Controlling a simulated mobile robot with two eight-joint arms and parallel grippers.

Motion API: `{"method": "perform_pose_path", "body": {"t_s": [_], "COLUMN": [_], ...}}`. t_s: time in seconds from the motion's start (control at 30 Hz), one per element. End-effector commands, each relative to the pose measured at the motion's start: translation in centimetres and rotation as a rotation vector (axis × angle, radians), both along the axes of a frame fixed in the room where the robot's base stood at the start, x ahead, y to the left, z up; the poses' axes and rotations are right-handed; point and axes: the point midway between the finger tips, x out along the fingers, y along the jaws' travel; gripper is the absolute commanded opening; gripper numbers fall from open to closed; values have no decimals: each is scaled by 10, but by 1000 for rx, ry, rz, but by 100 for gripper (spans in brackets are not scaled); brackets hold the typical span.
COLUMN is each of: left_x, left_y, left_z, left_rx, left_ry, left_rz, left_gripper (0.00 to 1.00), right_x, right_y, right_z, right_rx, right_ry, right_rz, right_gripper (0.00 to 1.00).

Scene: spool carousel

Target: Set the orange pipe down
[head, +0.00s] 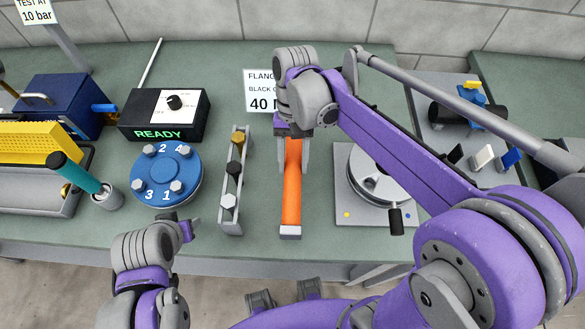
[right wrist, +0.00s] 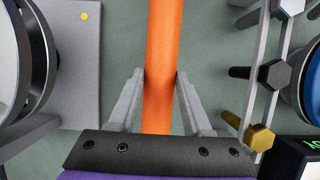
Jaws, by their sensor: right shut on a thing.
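The orange pipe (head: 291,195) lies lengthwise toward the table's front edge in the head view, with a grey end piece nearest me. My right gripper (head: 292,160) is over its far part, pointing down, shut on it. In the right wrist view the pipe (right wrist: 163,50) runs between both fingers of the right gripper (right wrist: 160,80). Whether the pipe touches the table or is slightly above it, I cannot tell. Its far end is hidden under the gripper. My left gripper (head: 188,229) is low at the table's front edge, away from the pipe; its finger opening is unclear.
A rack of hex bolts (head: 229,222) stands close left of the pipe. A grey plate with a round crank device (head: 345,205) is close right. A blue numbered disc (head: 166,176), a READY box (head: 160,120) and a sign (head: 260,92) are nearby. A narrow bare strip flanks the pipe.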

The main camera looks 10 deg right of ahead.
Motion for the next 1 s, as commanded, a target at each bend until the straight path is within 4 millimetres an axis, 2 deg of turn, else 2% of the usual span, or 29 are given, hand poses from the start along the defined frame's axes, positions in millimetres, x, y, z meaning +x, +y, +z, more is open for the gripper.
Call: {"method": "perform_pose_path", "body": {"t_s": [0.33,0.77,0.8,0.93,1.0], "left_x": [-1,-2,-2,-2,-2], "left_y": [0,0,0,0,0], "left_z": [-3,-7,-6,-5,-5], "left_rx": [0,0,0,0,0], "left_ry": [2,4,4,3,3], "left_rz": [0,0,0,0,0], "left_gripper": [50,50,50,50,50], "right_x": [0,0,0,1,0], "right_y": [0,0,0,0,0], "right_z": [-42,-49,-48,-47,-47], "right_rx": [0,0,0,0,0], "right_ry": [0,1,0,0,0], "right_rz": [0,0,0,0,0], "right_gripper": [0,0,56,79,79]}}
